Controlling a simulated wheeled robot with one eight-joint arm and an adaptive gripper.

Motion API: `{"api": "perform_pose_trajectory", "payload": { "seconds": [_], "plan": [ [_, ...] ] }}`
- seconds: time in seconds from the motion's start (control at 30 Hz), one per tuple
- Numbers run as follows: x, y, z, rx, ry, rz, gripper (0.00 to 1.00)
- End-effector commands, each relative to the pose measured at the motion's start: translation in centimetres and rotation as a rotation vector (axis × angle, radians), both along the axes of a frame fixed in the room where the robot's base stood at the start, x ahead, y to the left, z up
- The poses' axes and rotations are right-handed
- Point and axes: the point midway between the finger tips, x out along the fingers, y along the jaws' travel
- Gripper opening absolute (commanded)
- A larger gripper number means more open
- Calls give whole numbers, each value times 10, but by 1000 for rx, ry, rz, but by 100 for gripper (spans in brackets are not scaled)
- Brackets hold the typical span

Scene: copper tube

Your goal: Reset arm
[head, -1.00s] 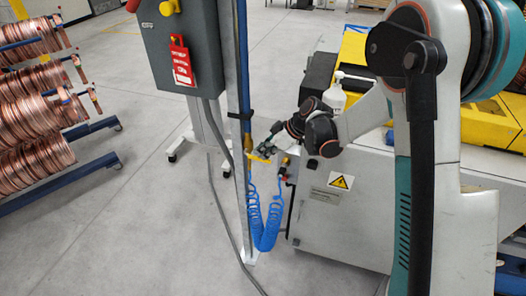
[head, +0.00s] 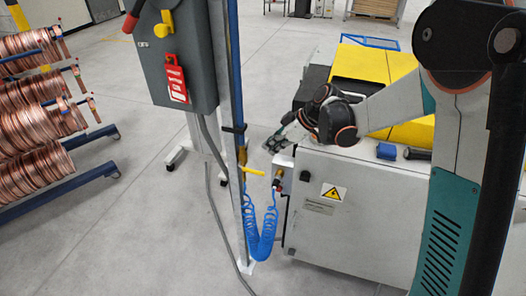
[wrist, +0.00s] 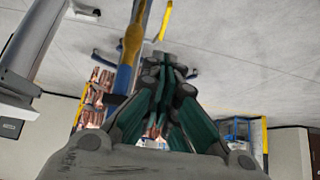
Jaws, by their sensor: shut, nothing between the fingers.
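My gripper (head: 272,146) is at the end of my arm, above the corner of the white machine cabinet (head: 335,215) in the head view. It is close to the right side of the grey post (head: 236,150) with the yellow-handled valve. In the wrist view my gripper (wrist: 167,62) has its fingers drawn together with nothing held between them. My arm's wrist covers part of the cabinet top and the yellow machine (head: 375,75).
A grey control box (head: 180,55) with a red tag (head: 176,80) hangs left of the post. A coiled blue hose (head: 262,235) hangs below the valve. Copper coils (head: 40,120) sit on a rack at left. Open floor (head: 130,220) lies between.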

Motion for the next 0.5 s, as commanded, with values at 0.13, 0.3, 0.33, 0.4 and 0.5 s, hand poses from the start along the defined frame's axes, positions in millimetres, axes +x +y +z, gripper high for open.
{"api": "perform_pose_trajectory", "payload": {
  "seconds": [0.13,0.3,0.33,0.4,0.5],
  "plan": [
    [-5,-14,15,0,1,-2,0],
    [-7,-19,21,1,0,1,0],
    [-7,-19,21,1,0,1,0],
    [-8,-20,22,-1,1,-2,0],
    [-13,-23,25,-8,10,-28,0]
  ]
}}
